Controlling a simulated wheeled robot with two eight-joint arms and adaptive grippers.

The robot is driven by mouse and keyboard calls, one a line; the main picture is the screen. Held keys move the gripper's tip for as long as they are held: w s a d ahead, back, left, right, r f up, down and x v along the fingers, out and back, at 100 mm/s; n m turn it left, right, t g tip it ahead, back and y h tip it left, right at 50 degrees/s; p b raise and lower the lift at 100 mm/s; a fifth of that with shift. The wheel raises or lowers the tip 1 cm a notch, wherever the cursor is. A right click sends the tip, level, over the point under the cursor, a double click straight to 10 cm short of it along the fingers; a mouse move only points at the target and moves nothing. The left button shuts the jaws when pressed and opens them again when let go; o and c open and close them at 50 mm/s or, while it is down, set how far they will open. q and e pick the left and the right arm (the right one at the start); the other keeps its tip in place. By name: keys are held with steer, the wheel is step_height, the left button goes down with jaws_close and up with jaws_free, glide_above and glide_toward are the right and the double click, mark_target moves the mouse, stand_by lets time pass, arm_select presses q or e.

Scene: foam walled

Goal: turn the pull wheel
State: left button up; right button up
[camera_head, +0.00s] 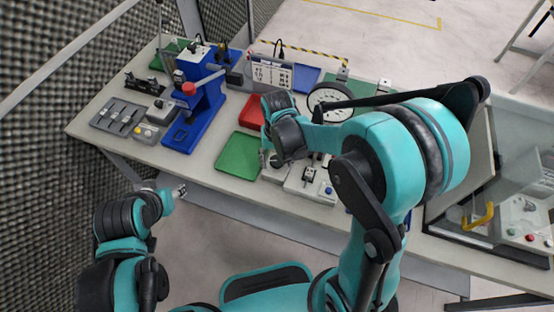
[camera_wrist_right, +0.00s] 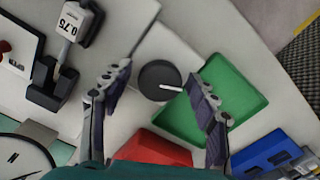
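A dark round wheel (camera_wrist_right: 158,80) with a white mark on its top sits on a pale base (camera_wrist_right: 165,48) in the right wrist view. My right gripper (camera_wrist_right: 160,100) is open above it, one finger to each side, with no clear contact. In the head view my right gripper (camera_head: 272,161) hangs over the front middle of the table, and the arm hides most of the wheel. A round white dial (camera_head: 331,100) with a black rim stands behind the gripper. My left gripper (camera_head: 181,190) is off the table's front edge; its fingers are too small to read.
A green tray (camera_head: 239,155) and a red tray (camera_head: 251,112) lie close to the right gripper. A blue press stand (camera_head: 196,118) is at left. A small device with a black knob (camera_head: 309,176) sits right of the gripper. A clear-walled case (camera_head: 505,185) stands at far right.

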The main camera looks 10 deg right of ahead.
step_height(320, 180, up, 12)
stand_by(0.7)
stand_by(0.4)
steer(key=t+b, duration=0.1)
steer(key=t, duration=0.3)
glide_toward(277, 160)
steer(key=s+d+r, duration=0.2)
steer(key=d+r, duration=0.1)
steer(key=shift+s+d+f+n+t+b, duration=0.15)
steer(key=shift+s+d+f+n+t, duration=0.15)
steer(key=shift+s+d+t, duration=0.35)
steer(key=shift+s+d+f+n+t+b, duration=0.2)
steer(key=shift+s+d+n+t, duration=0.15)
steer(key=shift+s, duration=0.65)
steer(key=shift+s+d+f+n+t+b, duration=0.1)
steer(key=shift+s+d+f+n+t, duration=0.2)
steer(key=shift+s+t, duration=0.4)
steer(key=shift+s, duration=0.1)
stand_by(0.3)
